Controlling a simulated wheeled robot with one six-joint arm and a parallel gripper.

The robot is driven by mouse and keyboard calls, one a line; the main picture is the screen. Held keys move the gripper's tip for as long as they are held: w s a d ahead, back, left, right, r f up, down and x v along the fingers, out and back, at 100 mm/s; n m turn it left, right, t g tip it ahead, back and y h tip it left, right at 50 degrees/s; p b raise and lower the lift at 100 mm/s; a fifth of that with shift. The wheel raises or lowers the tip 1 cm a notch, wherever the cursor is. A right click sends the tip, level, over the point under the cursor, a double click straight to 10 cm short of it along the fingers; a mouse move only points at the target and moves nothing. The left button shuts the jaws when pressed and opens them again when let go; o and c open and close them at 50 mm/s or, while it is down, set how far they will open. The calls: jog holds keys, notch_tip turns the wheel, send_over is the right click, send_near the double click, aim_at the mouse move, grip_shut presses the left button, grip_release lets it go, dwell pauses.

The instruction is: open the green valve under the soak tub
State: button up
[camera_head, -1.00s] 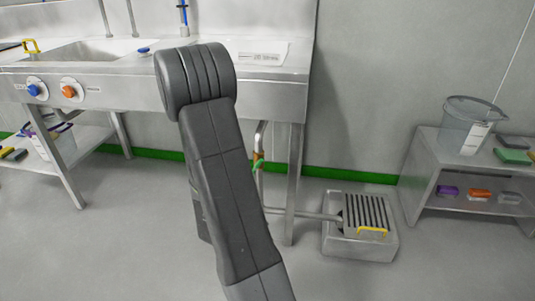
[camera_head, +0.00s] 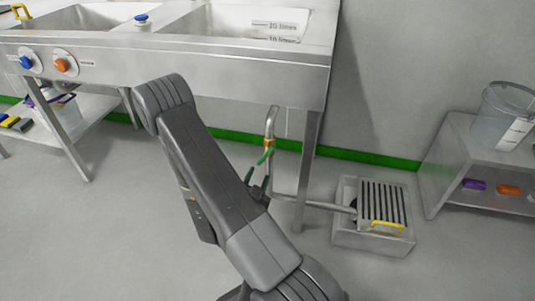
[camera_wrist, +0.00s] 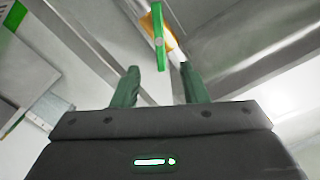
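The green valve handle (camera_head: 265,157) sits on a brass body on the steel drain pipe (camera_head: 271,122) under the tub (camera_head: 283,64). It slants down and to the left from the pipe. In the wrist view the green handle (camera_wrist: 159,30) hangs from the top centre, with the yellow brass body behind it. My gripper (camera_head: 257,181) is just below the handle, beside the pipe. In the wrist view my gripper (camera_wrist: 159,70) is open, with two green fingers apart. The handle's end shows between the fingertips there; I cannot tell whether it touches them.
A floor drain box (camera_head: 373,239) with a grate and yellow handle stands right of the tub leg (camera_head: 306,170). A steel shelf (camera_head: 462,150) with a clear bucket (camera_head: 507,110) is at far right. Blue (camera_head: 25,62) and orange (camera_head: 60,65) knobs are on the tub front.

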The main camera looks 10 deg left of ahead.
aim_at(266, 156)
jog(key=w+b, duration=0.1)
jog(key=w, duration=1)
jog(key=shift+w+d, duration=0.2)
grip_shut()
